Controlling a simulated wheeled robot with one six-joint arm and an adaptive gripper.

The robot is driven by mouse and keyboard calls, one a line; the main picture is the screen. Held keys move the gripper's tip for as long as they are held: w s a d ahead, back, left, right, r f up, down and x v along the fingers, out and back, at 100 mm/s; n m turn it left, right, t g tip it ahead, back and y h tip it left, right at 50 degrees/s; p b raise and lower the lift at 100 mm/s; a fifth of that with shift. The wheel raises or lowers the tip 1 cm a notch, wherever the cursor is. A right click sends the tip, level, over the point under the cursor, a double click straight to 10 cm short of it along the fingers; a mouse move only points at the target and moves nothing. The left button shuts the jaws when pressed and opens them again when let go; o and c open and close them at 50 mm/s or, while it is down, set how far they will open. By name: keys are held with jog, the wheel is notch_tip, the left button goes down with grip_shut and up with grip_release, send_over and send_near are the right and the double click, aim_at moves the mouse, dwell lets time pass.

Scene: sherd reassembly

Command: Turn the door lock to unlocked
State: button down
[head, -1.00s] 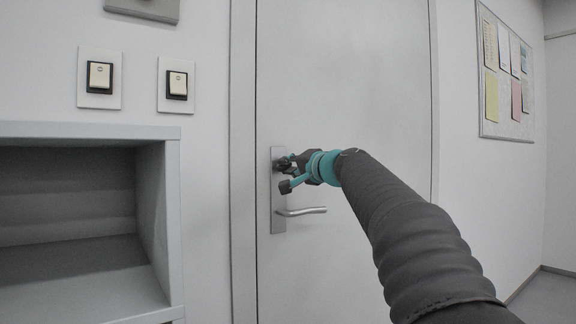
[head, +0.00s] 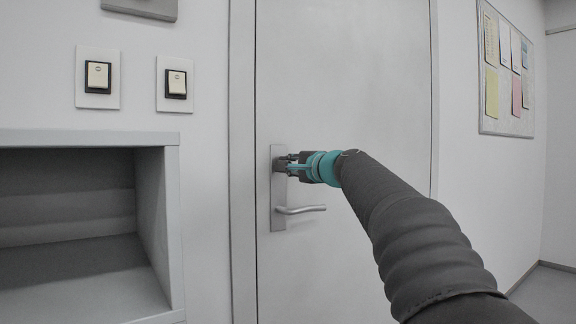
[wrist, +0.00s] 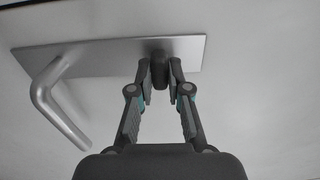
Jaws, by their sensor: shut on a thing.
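The door (head: 340,90) is pale grey and stands shut in its frame. A metal plate (head: 278,218) on its left side carries a lever handle (head: 305,209), which points right. In the wrist view the plate (wrist: 60,57) lies across the top, with the handle (wrist: 50,95) at left. The door lock is a small dark turn-knob (wrist: 160,67) on the plate, above the handle in the head view. My gripper (wrist: 161,80) is shut on the knob, one finger at each side. In the head view my gripper (head: 288,163) covers the knob.
Two light switches (head: 98,77) (head: 176,84) are on the wall left of the door. A grey open shelf (head: 160,136) stands below them. A notice board (head: 507,70) hangs on the right wall. The door surface around the plate is clear.

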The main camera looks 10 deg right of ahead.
jog(key=c, duration=1.1)
grip_release()
jog(key=shift+a, duration=0.1)
jog(key=shift+s, duration=0.1)
jog(key=v, duration=1.2)
